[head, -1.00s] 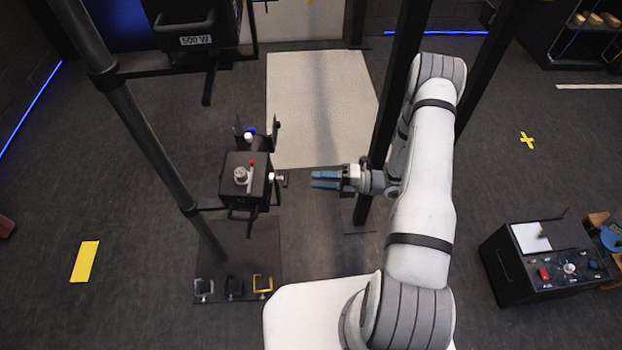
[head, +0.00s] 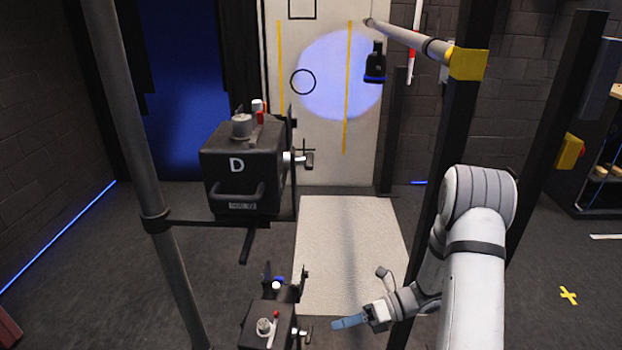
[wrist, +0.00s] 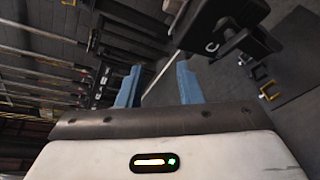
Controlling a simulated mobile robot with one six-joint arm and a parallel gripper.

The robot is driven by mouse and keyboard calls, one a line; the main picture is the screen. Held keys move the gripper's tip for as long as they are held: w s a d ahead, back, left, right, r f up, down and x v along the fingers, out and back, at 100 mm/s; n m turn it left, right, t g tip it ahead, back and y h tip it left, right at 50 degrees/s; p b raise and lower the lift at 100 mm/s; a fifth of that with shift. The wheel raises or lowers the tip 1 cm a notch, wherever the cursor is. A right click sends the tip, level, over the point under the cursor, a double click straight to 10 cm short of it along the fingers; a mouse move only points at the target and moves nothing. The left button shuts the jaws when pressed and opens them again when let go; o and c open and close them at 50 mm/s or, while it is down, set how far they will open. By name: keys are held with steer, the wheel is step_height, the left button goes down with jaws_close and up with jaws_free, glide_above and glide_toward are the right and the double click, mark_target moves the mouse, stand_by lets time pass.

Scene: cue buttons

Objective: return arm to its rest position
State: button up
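My white arm (head: 473,270) enters at the lower right of the head view and bends at a raised grey elbow. My gripper (head: 336,324) is near the bottom centre, its blue fingers pointing left. It is to the right of the lower black lamp box (head: 257,318), with a gap between them. The wrist view shows my gripper (wrist: 158,84) with two blue fingers well apart and nothing between them. The arm's base is out of view.
A black lamp box marked D (head: 228,182) hangs above on a grey pole (head: 132,150). A dark upright post (head: 440,150) stands close beside my arm. A pale mat (head: 352,240) lies on the floor behind. A light spot (head: 340,75) falls on the back panel.

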steer(key=s+d+r+n+t+h+p, duration=0.1)
steer(key=s+d+r+n+h+p, duration=0.1)
steer(key=s+r+n+h, duration=0.3)
steer(key=s+d+r+n+t+h+p, duration=0.2)
steer(key=s+r+n+h, duration=0.2)
steer(key=r+n, duration=0.9)
steer(key=s+d+r+n+t+h+p, duration=0.2)
steer(key=s+r+n+h, duration=0.3)
steer(key=r+n, duration=0.4)
steer(key=shift+s+d+r+n+h, duration=0.3)
steer(key=shift+s+d+r+h, duration=0.1)
steer(key=shift+d+r, duration=0.2)
